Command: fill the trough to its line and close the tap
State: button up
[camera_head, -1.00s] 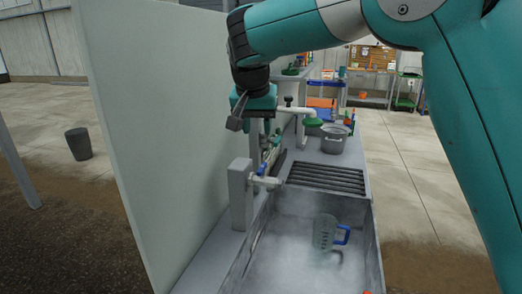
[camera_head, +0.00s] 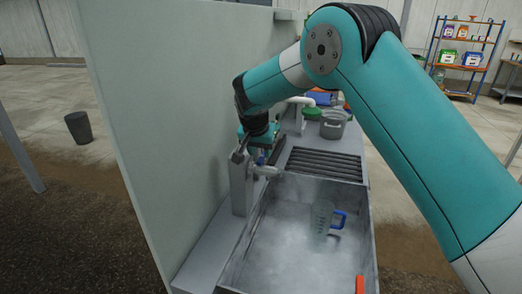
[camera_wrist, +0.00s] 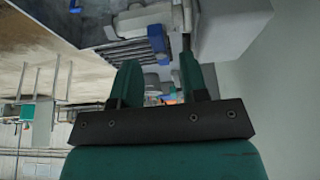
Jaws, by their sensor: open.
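The grey trough (camera_head: 367,235) lies at the lower middle of the head view. Its inside looks pale and cloudy; I cannot make out a fill line or water level. A clear jug (camera_head: 321,217) with a blue handle stands in it. The tap (camera_head: 266,171) sticks out from a grey post over the trough's far left end. Its blue lever shows in the wrist view (camera_wrist: 157,39), just beyond my fingertips. My gripper (camera_wrist: 158,66) is open, with nothing between its fingers. In the head view my wrist hides most of the lever and fingers.
A slatted drain grate (camera_head: 325,163) lies beyond the trough, with a metal pot (camera_head: 333,125) behind it. A tall pale panel (camera_head: 150,130) stands close on the left. An orange object (camera_head: 359,285) is at the trough's near right corner.

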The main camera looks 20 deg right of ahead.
jog(key=shift+x, duration=1.25)
grip_shut()
